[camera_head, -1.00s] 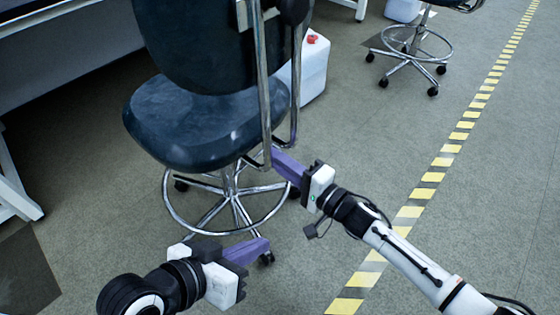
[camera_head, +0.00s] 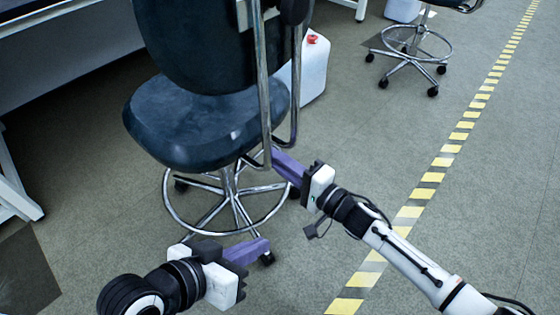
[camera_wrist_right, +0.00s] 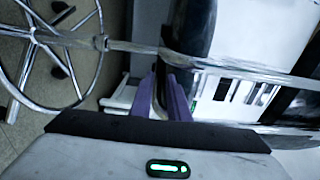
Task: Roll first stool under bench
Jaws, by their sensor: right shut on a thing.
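The first stool (camera_head: 205,125) stands upright on casters in the middle of the head view, with a dark blue seat and back, chrome tubes and a foot ring. The bench (camera_head: 55,14) is at the upper left, with dark open space under it. My right gripper (camera_head: 276,155) is shut on a chrome tube at the stool's right side; the tube (camera_wrist_right: 240,70) also crosses the purple fingers in the right wrist view. My left gripper (camera_head: 264,246) is low in front of the foot ring, apart from the seat. Its finger gap is hidden from this angle.
A white container (camera_head: 313,68) with a red cap stands behind the stool at the right. Another stool (camera_head: 410,50) is at the upper right. A white bench leg (camera_head: 14,185) is at the left edge. Yellow-striped tape (camera_head: 425,190) crosses the clear floor at the right.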

